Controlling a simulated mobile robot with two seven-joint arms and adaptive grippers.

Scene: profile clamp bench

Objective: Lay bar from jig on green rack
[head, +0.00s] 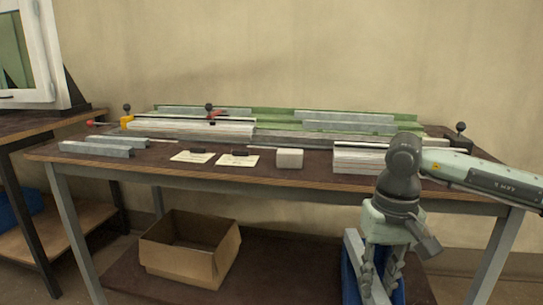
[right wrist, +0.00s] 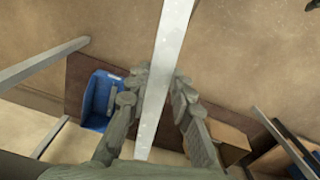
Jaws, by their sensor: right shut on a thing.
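My right gripper (head: 378,285) hangs low in front of the bench's right side, pointing down. In the right wrist view its fingers (right wrist: 160,88) are shut on a long pale grey bar (right wrist: 170,50), which runs between them. The bar's pale side (head: 356,252) also shows beside the fingers in the head view. The green rack (head: 265,113) lies along the back of the bench, with several grey bars (head: 345,117) on it. The jig (head: 190,129), with a yellow block and dark knobs, spans the bench in front of the rack. My left gripper is out of view.
Loose grey bars (head: 97,149) lie at the bench's front left. Two white cards (head: 238,161), a pale block (head: 289,158) and stacked profiles (head: 355,160) stand along the front. A cardboard box (head: 190,260) and a blue bin (right wrist: 97,98) are below the bench.

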